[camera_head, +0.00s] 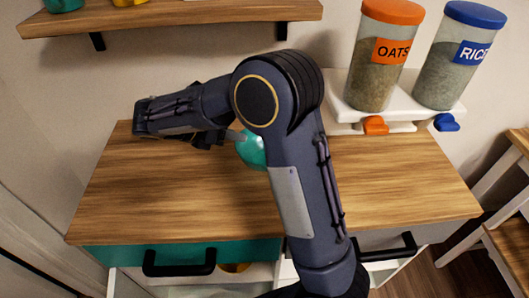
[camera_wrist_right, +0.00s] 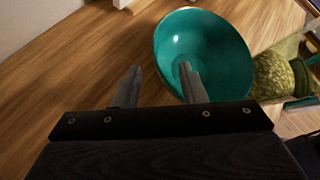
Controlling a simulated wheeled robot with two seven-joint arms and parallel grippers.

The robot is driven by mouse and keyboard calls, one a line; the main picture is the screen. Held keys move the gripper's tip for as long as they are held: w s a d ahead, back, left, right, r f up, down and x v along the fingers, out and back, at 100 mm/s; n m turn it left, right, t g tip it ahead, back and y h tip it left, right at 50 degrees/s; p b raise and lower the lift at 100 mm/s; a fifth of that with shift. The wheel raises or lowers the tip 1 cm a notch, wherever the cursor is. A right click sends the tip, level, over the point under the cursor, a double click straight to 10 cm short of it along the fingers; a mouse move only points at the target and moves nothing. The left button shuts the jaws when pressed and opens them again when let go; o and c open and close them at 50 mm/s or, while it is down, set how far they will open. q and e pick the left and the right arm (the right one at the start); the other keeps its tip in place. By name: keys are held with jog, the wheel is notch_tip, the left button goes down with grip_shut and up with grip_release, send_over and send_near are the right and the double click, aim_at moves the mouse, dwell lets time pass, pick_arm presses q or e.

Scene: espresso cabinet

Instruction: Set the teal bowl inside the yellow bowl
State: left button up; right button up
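The teal bowl (camera_head: 252,150) is on the wooden counter, mostly hidden behind my right arm in the head view. The right wrist view shows its open inside (camera_wrist_right: 207,45). My right gripper (camera_wrist_right: 159,67) is open at the bowl's near rim, with one finger over the inside and the other outside. In the head view, my right gripper (camera_head: 235,136) is beside the bowl; contact cannot be told. A small yellow patch (camera_head: 235,267) shows below the counter front; I cannot tell whether it is the yellow bowl. My left gripper is not in view.
Oats (camera_head: 377,60) and rice (camera_head: 450,60) dispensers stand on a white base at the back right. A wall shelf (camera_head: 180,13) hangs at upper left. A teal drawer front (camera_head: 225,250) has a black handle. The counter's left part is clear.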

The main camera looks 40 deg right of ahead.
jog(key=x, duration=0.4)
jog(key=shift+a, duration=0.1)
grip_shut()
